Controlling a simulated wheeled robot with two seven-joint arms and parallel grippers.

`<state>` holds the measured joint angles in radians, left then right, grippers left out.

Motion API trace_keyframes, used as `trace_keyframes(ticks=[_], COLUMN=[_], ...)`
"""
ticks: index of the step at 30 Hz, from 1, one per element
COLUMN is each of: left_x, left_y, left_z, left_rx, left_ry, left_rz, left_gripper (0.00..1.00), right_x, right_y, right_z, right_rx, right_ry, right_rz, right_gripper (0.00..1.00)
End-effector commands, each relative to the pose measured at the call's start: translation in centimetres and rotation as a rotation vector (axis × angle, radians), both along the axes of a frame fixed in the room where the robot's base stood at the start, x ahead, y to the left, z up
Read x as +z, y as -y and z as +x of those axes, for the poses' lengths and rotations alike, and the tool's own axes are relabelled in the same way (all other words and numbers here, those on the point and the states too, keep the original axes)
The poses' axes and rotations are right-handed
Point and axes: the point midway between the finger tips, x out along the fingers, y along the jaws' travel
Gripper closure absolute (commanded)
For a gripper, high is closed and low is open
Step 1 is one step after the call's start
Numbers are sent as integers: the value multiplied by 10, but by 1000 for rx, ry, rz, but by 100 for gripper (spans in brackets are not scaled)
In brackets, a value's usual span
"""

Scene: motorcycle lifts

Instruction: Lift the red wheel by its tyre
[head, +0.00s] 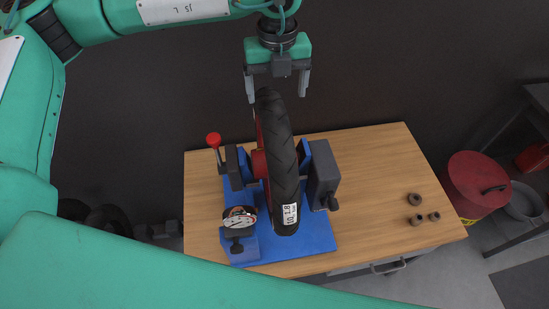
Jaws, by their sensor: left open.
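The red wheel (260,164) stands upright on the blue stand (318,232) on the wooden table. Its black tyre (278,160) faces me, with a white label low on it. The red rim shows only as a strip on the tyre's left side. My left gripper (277,93) hangs at the top of the view with its two fingers apart. In the picture the fingertips lie on either side of the tyre's far upper end; I cannot tell whether they touch it. My right gripper is not in view.
A dial gauge (239,218) and a red-knobbed lever (214,142) stand left of the tyre. Grey clamp blocks (323,174) flank the wheel. Several small brown rings (417,219) lie on the wooden table (378,160). A red bin (474,184) stands to the right.

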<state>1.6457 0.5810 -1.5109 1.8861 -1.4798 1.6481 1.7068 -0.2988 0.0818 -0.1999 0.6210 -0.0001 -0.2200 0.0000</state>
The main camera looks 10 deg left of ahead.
Motion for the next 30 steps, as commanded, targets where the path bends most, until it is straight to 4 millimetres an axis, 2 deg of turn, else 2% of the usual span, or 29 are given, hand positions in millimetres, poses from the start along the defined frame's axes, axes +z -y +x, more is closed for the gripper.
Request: trace_keyframes(ticks=[1,6,12,17,22,25,30], left_x=[-7,-34,-47,-59,-80,-92,-98], left_y=[0,0,-1,-3,-5,-4,-4], left_z=[-1,-1,-1,-5,-8,-7,-7], left_rx=[0,1,0,-1,0,0,0], left_ry=[-5,-3,-1,-3,-2,-2,0], left_rz=[1,0,0,0,0,0,-1], left_gripper=[16,16,16,16,16,16,16], right_x=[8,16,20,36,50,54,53], right_y=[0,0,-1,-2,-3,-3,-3], right_z=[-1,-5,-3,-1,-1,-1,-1], right_rx=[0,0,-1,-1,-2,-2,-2], right_ry=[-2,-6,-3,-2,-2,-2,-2], right_rz=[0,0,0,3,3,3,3], right_gripper=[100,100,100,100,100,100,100])
